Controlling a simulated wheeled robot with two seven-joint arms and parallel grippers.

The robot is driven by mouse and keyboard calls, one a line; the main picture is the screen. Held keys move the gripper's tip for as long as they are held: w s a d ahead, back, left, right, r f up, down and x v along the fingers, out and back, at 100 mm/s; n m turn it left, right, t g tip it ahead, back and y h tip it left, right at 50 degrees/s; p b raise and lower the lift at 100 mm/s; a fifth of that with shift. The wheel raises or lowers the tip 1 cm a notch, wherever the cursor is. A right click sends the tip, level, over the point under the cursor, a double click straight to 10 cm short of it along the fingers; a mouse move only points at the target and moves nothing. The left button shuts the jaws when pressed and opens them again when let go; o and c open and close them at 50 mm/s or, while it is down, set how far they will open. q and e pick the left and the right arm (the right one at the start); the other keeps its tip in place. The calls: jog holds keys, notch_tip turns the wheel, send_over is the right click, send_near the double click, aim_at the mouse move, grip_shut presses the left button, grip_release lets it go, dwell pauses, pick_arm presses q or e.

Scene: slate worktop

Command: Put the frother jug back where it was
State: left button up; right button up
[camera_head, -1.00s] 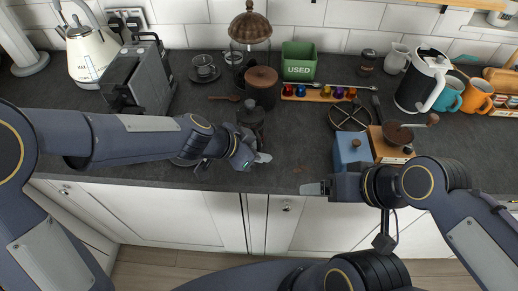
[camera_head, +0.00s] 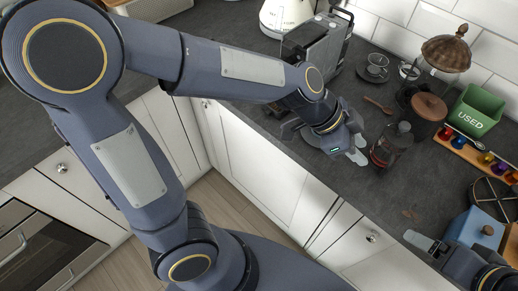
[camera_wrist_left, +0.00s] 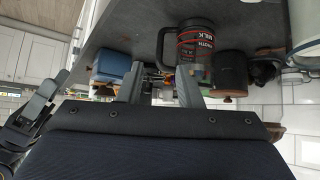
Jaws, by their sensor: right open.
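The frother jug (camera_head: 382,153) stands on the slate worktop, dark on top with red low on its body. In the left wrist view it is a clear jug (camera_wrist_left: 196,45) with a black handle and red and white lettering, seen upside down. My left gripper (camera_head: 357,150) is open just left of the jug. My right gripper (camera_head: 424,243) is open and empty over the worktop's front edge.
A dark canister with a brown lid (camera_head: 429,106) stands behind the jug, and a wooden spoon (camera_head: 378,105) lies behind it. Worktop between jug and grinder is mostly clear.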

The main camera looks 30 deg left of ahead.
pick_arm(q)
jog(key=s+a+n+t+y, duration=0.1)
jog(key=s+a+n+y, duration=0.1)
jog(key=s+a+n, duration=0.5)
jog(key=s+a+n+t+y, duration=0.1)
jog(key=s+a+n, duration=0.6)
jog(key=a, duration=0.8)
jog(key=shift+s+f+n+t+y, duration=0.2)
jog(key=shift+s+n+t+y, duration=0.2)
jog(key=shift+n+y, duration=0.55)
